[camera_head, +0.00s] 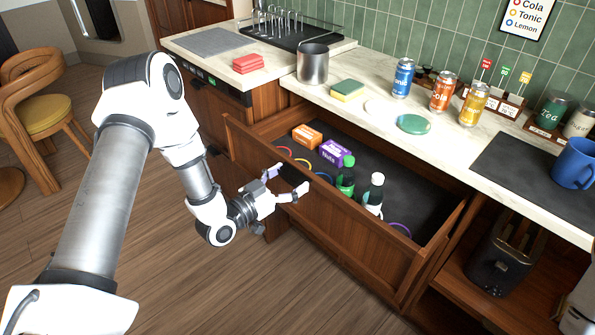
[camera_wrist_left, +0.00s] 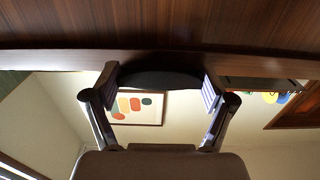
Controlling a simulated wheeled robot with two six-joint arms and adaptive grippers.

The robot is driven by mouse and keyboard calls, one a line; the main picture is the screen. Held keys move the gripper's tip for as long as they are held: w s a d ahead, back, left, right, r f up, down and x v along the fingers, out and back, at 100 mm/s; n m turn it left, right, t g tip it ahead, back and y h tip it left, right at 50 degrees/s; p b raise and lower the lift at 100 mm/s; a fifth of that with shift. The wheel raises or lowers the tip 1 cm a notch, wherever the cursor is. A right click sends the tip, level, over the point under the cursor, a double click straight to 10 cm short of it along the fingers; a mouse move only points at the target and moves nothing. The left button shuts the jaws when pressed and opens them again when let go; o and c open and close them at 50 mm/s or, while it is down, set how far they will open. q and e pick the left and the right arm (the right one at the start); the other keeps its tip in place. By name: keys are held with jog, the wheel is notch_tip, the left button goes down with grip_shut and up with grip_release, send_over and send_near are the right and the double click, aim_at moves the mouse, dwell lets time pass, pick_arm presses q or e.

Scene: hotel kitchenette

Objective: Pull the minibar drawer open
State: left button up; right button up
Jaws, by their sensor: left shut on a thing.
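The minibar drawer (camera_head: 349,232) is a brown wooden drawer under the pale counter, and it stands well out from the cabinet. Inside it are an orange box (camera_head: 307,136), a purple nuts box (camera_head: 335,152), a green bottle (camera_head: 346,180) and a white-capped bottle (camera_head: 374,193). Several coloured rings lie on its dark floor. My left gripper (camera_head: 287,185) is at the drawer front, shut on its dark handle (camera_head: 295,180). In the left wrist view the dark handle (camera_wrist_left: 160,78) lies between the two fingers. My right gripper is not in view.
The counter (camera_head: 352,112) holds a steel canister (camera_head: 312,64), a sponge (camera_head: 347,90), several cans, a green disc (camera_head: 413,124) and a blue mug (camera_head: 574,163). A toaster (camera_head: 497,258) stands on the lower right shelf. The wooden floor before the drawer is clear. A chair (camera_head: 45,105) stands far left.

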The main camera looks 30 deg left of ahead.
pick_arm(q)
jog(key=shift+p+v, duration=0.6)
jog(key=shift+v, duration=1.8)
jog(key=o, duration=1.5)
jog(key=shift+c, duration=0.2)
jog(key=shift+s+a, duration=0.1)
jog(key=shift+s, duration=0.05)
jog(key=v, duration=1.1)
jog(key=shift+s, duration=0.4)
